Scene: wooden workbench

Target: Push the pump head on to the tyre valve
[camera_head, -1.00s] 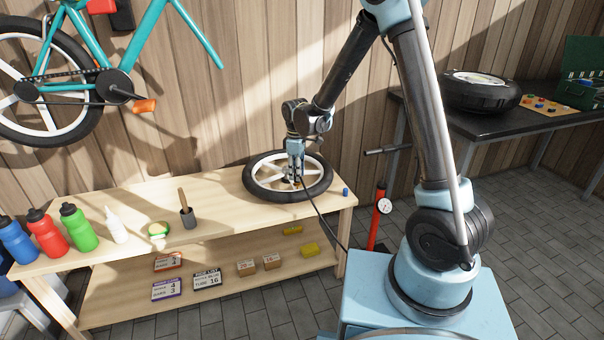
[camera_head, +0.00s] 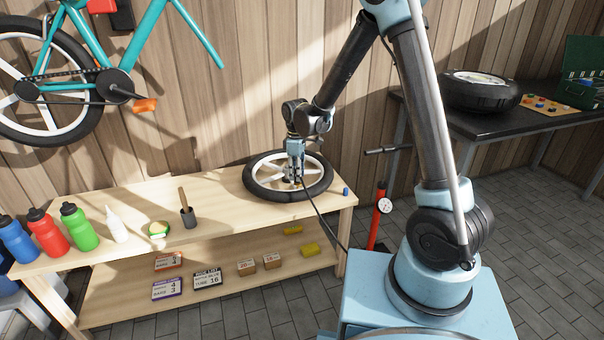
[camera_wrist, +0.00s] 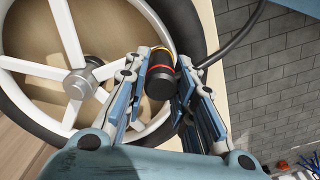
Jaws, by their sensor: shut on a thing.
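The wheel (camera_head: 323,186) lies flat on the right end of the bench, with a black tyre, white spokes and rim. In the wrist view its tyre (camera_wrist: 192,25) runs just behind the pump head. My gripper (camera_head: 294,179) is over the wheel and shut on the black pump head (camera_wrist: 160,80), which has a red and a yellow ring. The hose (camera_wrist: 232,45) leaves the pump head toward the upper right. The red floor pump (camera_head: 380,215) with its gauge stands on the floor right of the bench. The tyre valve is not visible, so I cannot tell whether the pump head touches it.
A small blue cap (camera_head: 346,191) lies on the bench right of the wheel.

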